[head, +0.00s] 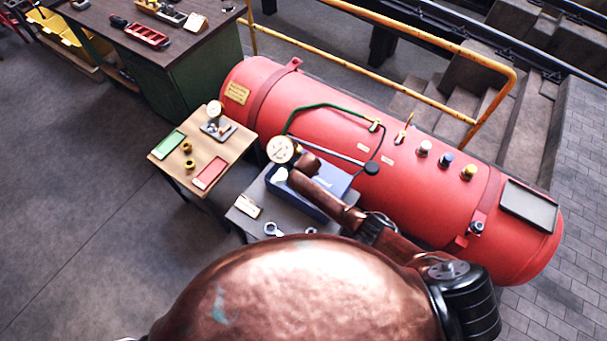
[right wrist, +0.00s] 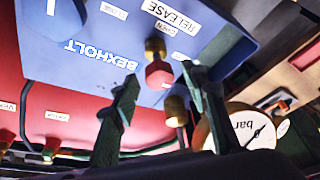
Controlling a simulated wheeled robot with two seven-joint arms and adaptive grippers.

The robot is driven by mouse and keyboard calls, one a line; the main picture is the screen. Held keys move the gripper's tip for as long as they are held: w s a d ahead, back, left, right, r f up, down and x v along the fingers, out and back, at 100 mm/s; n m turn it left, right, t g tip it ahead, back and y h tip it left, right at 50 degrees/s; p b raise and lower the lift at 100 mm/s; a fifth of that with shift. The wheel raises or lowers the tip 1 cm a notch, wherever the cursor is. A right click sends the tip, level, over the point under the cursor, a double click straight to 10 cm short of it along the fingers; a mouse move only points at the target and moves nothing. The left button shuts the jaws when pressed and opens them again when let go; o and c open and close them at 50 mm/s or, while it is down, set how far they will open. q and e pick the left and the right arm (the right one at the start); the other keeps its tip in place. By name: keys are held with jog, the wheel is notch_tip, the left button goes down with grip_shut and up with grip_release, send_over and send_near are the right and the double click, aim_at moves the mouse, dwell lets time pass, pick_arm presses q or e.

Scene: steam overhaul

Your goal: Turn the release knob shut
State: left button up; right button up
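The release knob (right wrist: 158,73) is red on a brass stem. It sticks out of the blue BEXHOLT box (right wrist: 105,45), beside the RELEASE label (right wrist: 172,16) and a small OPEN label. My right gripper (right wrist: 160,80) is open, with one dark finger on each side of the knob and visible gaps between. I cannot tell how deep the knob sits between the fingertips. In the head view, the blue box (head: 337,180) is on a small table, and my brown right arm reaches over it. The knob cannot be made out there. My left gripper is not in view.
A round bar gauge (right wrist: 247,130) is close to the right finger; it also shows in the head view (head: 283,150). A large red tank (head: 330,110) lies behind the box. A wooden-topped stand (head: 222,150) with trays is to the left.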

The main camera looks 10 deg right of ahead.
jog(key=shift+r, duration=0.1)
jog(key=shift+s+r, duration=0.1)
jog(key=shift+r, duration=0.3)
jog(key=v, duration=1.1)
jog(key=shift+s, duration=0.25)
